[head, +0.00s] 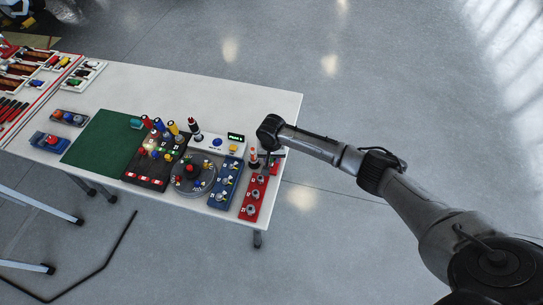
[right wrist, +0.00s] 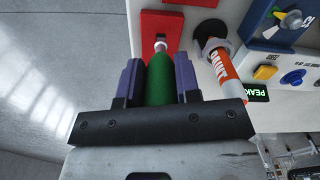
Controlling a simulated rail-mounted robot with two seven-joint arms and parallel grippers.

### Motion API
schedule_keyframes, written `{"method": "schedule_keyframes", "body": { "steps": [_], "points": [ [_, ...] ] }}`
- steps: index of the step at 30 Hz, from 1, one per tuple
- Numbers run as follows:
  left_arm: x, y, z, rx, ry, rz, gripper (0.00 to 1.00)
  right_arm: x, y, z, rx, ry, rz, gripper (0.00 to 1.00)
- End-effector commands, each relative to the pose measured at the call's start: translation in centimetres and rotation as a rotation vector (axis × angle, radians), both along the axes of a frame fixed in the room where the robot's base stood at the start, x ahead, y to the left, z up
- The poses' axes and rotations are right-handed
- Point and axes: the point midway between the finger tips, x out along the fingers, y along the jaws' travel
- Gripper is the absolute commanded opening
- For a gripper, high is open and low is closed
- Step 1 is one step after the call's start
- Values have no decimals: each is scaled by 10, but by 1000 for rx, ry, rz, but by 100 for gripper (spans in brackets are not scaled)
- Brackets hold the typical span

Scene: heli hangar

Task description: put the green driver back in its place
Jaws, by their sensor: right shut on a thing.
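My right gripper (head: 270,162) is at the right end of the table, over the upper end of a red panel (head: 250,207). In the right wrist view the gripper (right wrist: 160,85) is shut on the green driver (right wrist: 160,78), with a purple finger on each side of the handle. The driver's pale tip points at the red panel (right wrist: 151,28); I cannot tell whether it touches. In the head view the driver is hidden by the gripper and wrist. My left gripper is not in view.
An orange-and-white marker-like object (right wrist: 224,72) stands close beside the driver. A blue panel (head: 225,183), a round dial (head: 193,178) and a dark rack with upright coloured handles (head: 157,150) lie to the left. A green mat (head: 100,140) is clear.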

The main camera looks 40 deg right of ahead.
Motion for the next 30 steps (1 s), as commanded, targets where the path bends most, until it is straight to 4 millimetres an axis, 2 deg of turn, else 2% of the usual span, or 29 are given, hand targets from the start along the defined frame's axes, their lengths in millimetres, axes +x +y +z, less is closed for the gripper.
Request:
{"method": "schedule_keyframes", "body": {
  "steps": [30],
  "points": [
    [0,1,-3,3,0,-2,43,0,0,-10,1,-1,0,6]
  ]
}}
